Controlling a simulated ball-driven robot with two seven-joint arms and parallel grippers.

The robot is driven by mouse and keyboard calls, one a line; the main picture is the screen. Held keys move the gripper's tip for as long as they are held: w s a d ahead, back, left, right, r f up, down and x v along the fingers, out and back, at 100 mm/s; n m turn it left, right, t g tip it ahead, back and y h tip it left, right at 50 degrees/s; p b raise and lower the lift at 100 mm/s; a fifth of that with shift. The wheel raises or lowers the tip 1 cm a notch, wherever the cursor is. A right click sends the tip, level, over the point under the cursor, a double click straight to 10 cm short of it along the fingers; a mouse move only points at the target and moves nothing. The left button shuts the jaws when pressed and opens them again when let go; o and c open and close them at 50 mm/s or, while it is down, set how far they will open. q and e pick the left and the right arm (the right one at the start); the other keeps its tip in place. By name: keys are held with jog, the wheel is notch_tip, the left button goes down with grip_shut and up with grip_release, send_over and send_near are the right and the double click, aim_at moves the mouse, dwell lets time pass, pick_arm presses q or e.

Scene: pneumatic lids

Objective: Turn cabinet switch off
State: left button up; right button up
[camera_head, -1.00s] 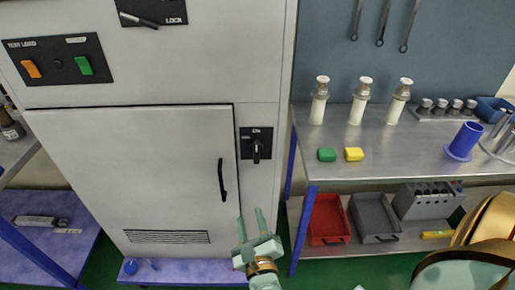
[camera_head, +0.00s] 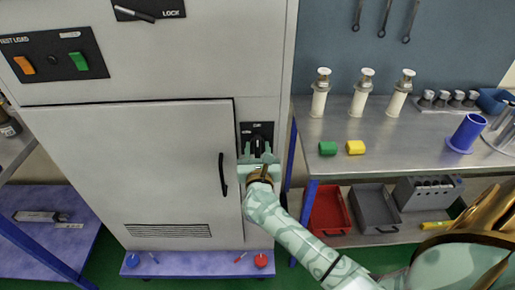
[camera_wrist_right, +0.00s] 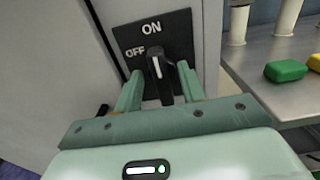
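The cabinet switch is a black rotary handle (camera_wrist_right: 159,68) on a black plate (camera_wrist_right: 178,24) marked ON at the top and OFF at the left. Its white line stands about upright, towards ON. In the head view the switch plate (camera_head: 257,129) is on the grey cabinet's (camera_head: 150,170) right front strip, with its handle partly behind my fingers. My right gripper (camera_wrist_right: 160,86) is open, with one finger on each side of the handle. Gaps show between fingers and handle in the wrist view; I cannot tell about contact lower down. My left gripper is not in view.
The cabinet door's black handle (camera_head: 223,175) is left of my right gripper. A metal workbench (camera_head: 420,150) stands close on the right, with green (camera_head: 327,149) and yellow (camera_head: 355,147) blocks. A red bin (camera_head: 329,212) and a grey bin (camera_head: 378,210) sit below.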

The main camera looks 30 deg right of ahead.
jog(key=shift+w+d, duration=0.2)
jog(key=shift+w, duration=0.15)
grip_shut()
